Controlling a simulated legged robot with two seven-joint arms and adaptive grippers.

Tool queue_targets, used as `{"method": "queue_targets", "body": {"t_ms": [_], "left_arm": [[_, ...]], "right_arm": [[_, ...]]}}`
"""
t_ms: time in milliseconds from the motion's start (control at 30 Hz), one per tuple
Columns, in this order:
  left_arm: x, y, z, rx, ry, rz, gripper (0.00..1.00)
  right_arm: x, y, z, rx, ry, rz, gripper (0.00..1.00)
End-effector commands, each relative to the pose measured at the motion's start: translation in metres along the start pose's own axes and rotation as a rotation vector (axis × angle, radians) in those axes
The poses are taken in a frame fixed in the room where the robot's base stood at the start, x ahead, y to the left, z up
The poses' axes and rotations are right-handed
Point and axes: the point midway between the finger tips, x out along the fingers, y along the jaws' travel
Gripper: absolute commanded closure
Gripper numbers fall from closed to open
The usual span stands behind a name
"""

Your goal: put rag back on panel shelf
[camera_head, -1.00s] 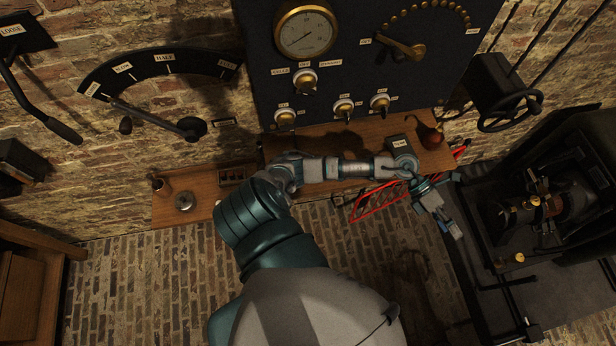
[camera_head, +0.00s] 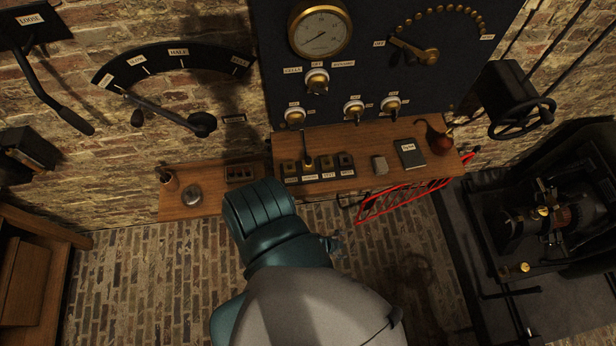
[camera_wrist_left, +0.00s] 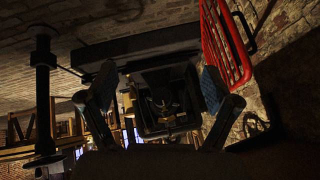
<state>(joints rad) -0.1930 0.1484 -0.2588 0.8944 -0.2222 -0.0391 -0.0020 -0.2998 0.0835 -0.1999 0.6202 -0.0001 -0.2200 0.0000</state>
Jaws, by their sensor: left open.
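The panel shelf (camera_head: 345,187) is a wooden ledge under the dark panel. My left arm reaches up from the bottom of the head view; a small part of the left gripper (camera_head: 333,243) shows below the shelf, mostly hidden by the arm. In the left wrist view the left gripper (camera_wrist_left: 163,100) has its fingers wide apart with nothing between them. My right gripper is not in view.
A red rack (camera_head: 405,200) hangs below the shelf; it also shows in the left wrist view (camera_wrist_left: 222,45). A dark labelled book (camera_head: 410,153), a reddish-brown round vessel (camera_head: 440,142) and several dark labelled blocks (camera_head: 327,167) stand on the shelf. Dark machinery (camera_head: 540,215) is at right.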

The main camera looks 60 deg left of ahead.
Motion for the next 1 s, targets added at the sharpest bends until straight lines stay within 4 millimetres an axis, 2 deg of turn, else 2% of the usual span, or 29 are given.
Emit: {"method": "queue_targets", "body": {"t_ms": [33,100,200,300,433,600,767,867,1000], "left_arm": [[-0.009,0.022,0.051,-0.067,-0.113,0.026,0.11],[-0.025,0.049,0.107,-0.146,-0.246,0.055,0.11],[-0.050,0.081,0.167,-0.232,-0.397,0.088,0.11],[-0.070,0.102,0.202,-0.284,-0.490,0.109,0.11],[-0.081,0.115,0.217,-0.310,-0.537,0.119,0.11],[-0.081,0.117,0.216,-0.310,-0.540,0.117,0.11],[-0.077,0.118,0.218,-0.309,-0.540,0.113,0.11],[-0.064,0.122,0.227,-0.308,-0.540,0.113,0.11],[-0.035,0.130,0.249,-0.309,-0.540,0.118,0.11]], "right_arm": [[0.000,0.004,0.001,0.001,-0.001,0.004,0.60],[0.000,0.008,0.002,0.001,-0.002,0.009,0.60],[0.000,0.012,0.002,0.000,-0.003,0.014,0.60],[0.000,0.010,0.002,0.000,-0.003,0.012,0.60],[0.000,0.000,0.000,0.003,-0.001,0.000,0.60],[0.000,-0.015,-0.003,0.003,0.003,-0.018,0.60],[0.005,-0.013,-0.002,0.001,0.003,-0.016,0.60],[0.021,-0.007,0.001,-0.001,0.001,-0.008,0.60],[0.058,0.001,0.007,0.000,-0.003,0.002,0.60]]}}
